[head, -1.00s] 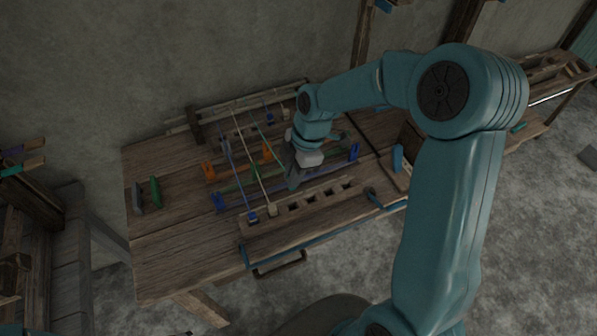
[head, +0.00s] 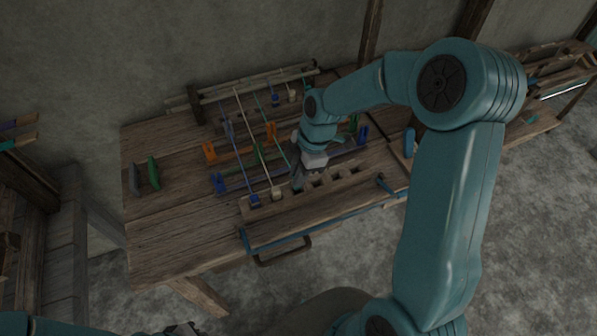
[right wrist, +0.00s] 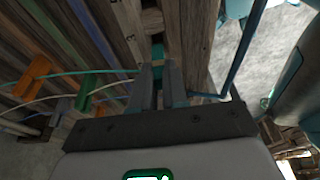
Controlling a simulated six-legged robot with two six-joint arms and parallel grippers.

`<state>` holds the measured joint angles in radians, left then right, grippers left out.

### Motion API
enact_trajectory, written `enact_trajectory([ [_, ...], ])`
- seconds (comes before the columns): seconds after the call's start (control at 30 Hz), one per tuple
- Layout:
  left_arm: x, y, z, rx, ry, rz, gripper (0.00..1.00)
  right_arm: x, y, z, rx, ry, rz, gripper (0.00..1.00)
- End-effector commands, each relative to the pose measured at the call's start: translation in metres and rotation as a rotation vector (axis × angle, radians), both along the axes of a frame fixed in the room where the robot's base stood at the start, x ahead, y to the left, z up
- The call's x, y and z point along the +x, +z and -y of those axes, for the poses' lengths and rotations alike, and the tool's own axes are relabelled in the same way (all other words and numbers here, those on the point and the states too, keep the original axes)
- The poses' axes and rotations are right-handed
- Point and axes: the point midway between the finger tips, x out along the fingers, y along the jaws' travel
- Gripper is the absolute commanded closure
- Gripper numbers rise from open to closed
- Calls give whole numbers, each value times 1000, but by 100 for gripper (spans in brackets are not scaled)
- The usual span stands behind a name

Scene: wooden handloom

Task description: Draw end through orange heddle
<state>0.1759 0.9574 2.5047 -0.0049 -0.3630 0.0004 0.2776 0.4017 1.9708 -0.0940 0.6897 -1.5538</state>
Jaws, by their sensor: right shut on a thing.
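My right gripper (head: 297,183) is shut on the green end tab (right wrist: 158,62) of a teal thread, just above the slotted front beam (head: 335,178). The teal thread (right wrist: 100,72) runs from the tab back to the orange heddle (right wrist: 32,76), in the right wrist view. A dark piece at the bottom edge, probably my left gripper (head: 182,328), is mostly cut off.
A blue tab (head: 255,200) and a cream tab (head: 277,193) sit at the front beam with their threads taut. Green heddle (head: 257,155) and blue heddle (head: 218,182) stand nearby. More tabs (head: 275,99) hang at the back beam. The table's left part is clear beside two upright plates (head: 153,172).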

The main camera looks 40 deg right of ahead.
Motion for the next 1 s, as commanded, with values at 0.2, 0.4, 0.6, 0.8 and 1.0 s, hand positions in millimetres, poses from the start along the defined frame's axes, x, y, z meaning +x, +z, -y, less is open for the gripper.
enact_trajectory([
  [0.2,0,-16,0,0,0,0,100,0,-17,0,0,0,0,100],
  [0.4,0,-27,0,0,0,0,100,0,-29,0,0,0,0,100],
  [0.6,0,-29,0,0,0,0,100,0,-30,0,0,0,0,100],
  [0.8,0,-28,0,0,0,0,100,0,-30,0,0,0,0,64],
  [1.0,0,-28,0,0,0,0,100,0,-30,0,0,0,0,57],
])
